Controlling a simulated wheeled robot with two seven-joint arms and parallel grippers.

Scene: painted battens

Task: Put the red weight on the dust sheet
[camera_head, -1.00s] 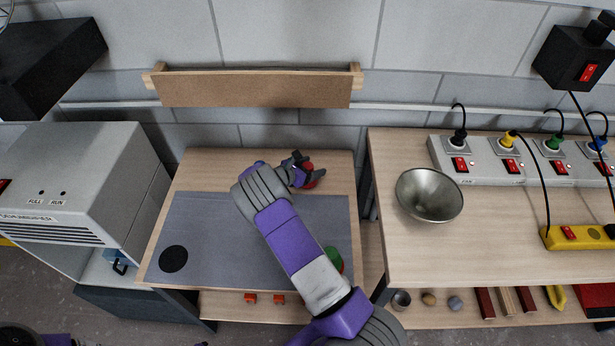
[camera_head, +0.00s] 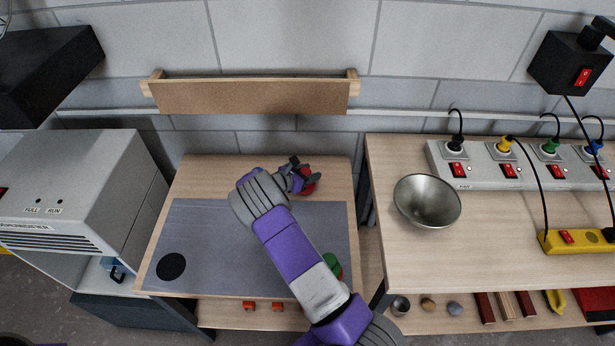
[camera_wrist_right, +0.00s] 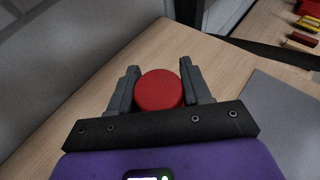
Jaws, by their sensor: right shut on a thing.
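The red weight (camera_head: 309,182) is a round red piece at the back of the left table, beyond the sheet's far edge. My right gripper (camera_head: 303,174) is shut on it. In the right wrist view the red weight (camera_wrist_right: 159,91) sits between the two dark fingers of the gripper (camera_wrist_right: 159,70). I cannot tell whether it still touches the wood. The dust sheet (camera_head: 210,235) looks like the flat grey sheet over most of the left table. My right arm crosses above it and hides part of it. My left gripper is out of view.
A black disc (camera_head: 171,267) lies on the sheet's left front. A green object (camera_head: 331,263) is partly hidden by my arm at the sheet's right. A metal bowl (camera_head: 427,201) and a power strip (camera_head: 480,170) stand on the right table. A grey machine (camera_head: 85,190) stands at left.

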